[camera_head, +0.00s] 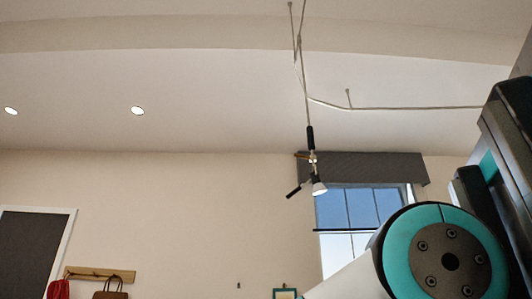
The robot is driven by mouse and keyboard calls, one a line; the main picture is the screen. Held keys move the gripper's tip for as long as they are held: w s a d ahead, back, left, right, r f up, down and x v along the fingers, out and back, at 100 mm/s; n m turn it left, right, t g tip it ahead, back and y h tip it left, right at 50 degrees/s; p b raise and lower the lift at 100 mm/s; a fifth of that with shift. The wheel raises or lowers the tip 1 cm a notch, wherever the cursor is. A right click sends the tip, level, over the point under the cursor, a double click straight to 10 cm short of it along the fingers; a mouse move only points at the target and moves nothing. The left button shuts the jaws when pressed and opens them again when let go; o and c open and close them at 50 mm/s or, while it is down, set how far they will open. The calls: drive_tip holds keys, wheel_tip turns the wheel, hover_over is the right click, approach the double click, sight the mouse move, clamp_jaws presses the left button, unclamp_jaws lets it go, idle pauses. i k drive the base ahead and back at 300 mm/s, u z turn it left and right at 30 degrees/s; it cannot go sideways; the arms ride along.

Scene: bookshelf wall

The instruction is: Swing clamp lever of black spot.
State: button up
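A small spot (319,188) hangs in front of the far wall, at the lower end of a thin rod from the ceiling. Its head looks pale and points downward. Above it is a black upright cylinder (310,138), with a small brass-coloured joint (313,159) between them. A short black bar (293,194) sticks out to the lower left of the joint; I cannot tell whether it is the clamp lever. My gripper is not in view. Only my arm's links, one with a teal ring, show at the lower right, apart from the spot in the picture.
A thin rail (420,108) runs along the ceiling to the right. Behind the spot is a window (362,208) with a grey valance (365,168). A coat rack (100,274) with a bag (113,288) and a dark door (35,250) are at the left.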

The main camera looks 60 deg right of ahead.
sight(302, 157)
drive_tip(key=u, duration=0.8)
drive_tip(key=i, duration=1)
drive_tip(key=z, duration=2.4)
